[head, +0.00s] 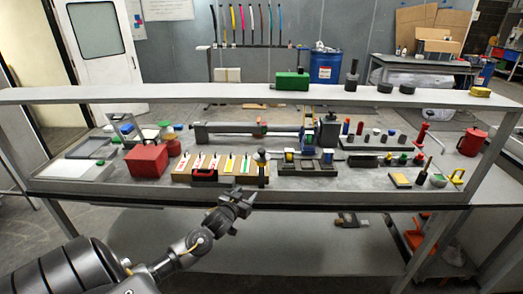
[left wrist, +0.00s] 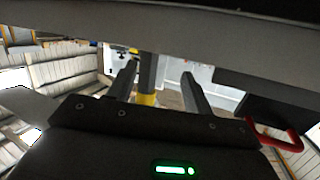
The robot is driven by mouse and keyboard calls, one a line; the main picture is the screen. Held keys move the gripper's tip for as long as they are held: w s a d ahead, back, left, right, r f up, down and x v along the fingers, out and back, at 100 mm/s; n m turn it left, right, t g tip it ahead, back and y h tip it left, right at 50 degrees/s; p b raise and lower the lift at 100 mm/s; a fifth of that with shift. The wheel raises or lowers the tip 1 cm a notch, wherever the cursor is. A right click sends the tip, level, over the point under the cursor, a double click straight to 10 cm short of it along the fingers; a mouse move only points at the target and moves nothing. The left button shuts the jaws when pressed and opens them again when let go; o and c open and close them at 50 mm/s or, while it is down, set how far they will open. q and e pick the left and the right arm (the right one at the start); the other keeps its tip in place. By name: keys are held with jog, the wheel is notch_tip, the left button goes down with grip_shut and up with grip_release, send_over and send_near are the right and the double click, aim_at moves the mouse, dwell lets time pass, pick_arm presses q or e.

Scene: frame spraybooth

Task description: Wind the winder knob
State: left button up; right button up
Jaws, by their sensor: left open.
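My left gripper (head: 243,197) is open and empty, at the front edge of the bench. In the left wrist view its two fingers (left wrist: 158,82) are apart, with a grey post with a yellow band (left wrist: 147,98) showing between them; I cannot tell whether this is the winder. A dark upright post with a rounded top (head: 262,157) stands on the bench just beyond the gripper, beside the striped cards. It may be the winder knob, but it is too small to be sure. The gripper appears apart from it. My right gripper is not in view.
A board of striped cards (head: 215,163) and a red box (head: 147,160) lie left of the post. A long machine with a rail (head: 230,130) stands behind. A raised shelf (head: 200,95) crosses above the bench. Several small tools stand at right. A red handle (left wrist: 275,136) shows in the wrist view.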

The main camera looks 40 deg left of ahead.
aim_at(260, 152)
pick_arm(q)
notch_tip(260, 152, up, 13)
jog(key=w+t, duration=0.1)
jog(key=t, duration=0.2)
jog(key=shift+g, duration=0.3)
jog(key=p+x, duration=0.1)
jog(key=x, duration=0.2)
jog(key=p+x, duration=0.1)
jog(key=x, duration=0.2)
jog(key=p+x, duration=0.1)
jog(key=x, duration=0.2)
jog(key=shift+w+d+r, duration=0.15)
jog(key=shift+w+d, duration=0.2)
jog(key=shift+w+a, duration=0.1)
jog(key=shift+w, duration=0.55)
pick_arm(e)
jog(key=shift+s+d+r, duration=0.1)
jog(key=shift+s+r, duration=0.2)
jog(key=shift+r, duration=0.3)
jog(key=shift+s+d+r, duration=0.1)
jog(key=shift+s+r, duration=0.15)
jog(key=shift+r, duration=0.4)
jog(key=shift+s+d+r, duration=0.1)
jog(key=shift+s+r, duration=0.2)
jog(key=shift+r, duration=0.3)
pick_arm(q)
jog(key=c, duration=0.9)
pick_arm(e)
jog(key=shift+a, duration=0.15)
